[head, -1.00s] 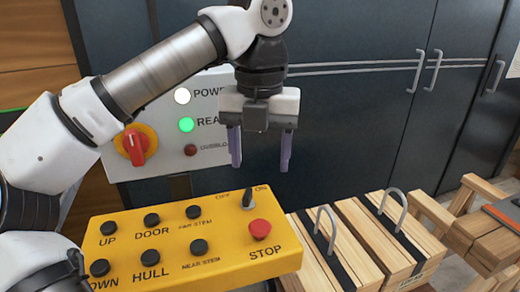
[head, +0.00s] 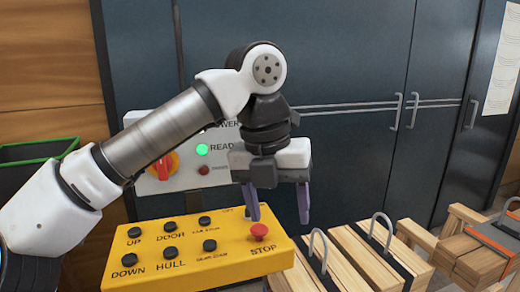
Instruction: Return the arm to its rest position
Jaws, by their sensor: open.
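My gripper (head: 278,205) hangs with its fingers pointing down in the head view. Its two purple fingers are apart with nothing between them. In the picture it overlaps the right end of the yellow control box (head: 190,277), close to the red STOP button (head: 259,231); I cannot tell the exact gap. My arm reaches in from the left and is bent at the elbow. It covers part of the grey panel behind.
The grey panel (head: 150,195) carries a lit green lamp (head: 202,150) and a red rotary switch (head: 163,165). Wooden blocks with metal handles (head: 345,250) stand to the right. Dark cabinets (head: 350,60) close off the back. A green-rimmed dark bin (head: 38,152) is at left.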

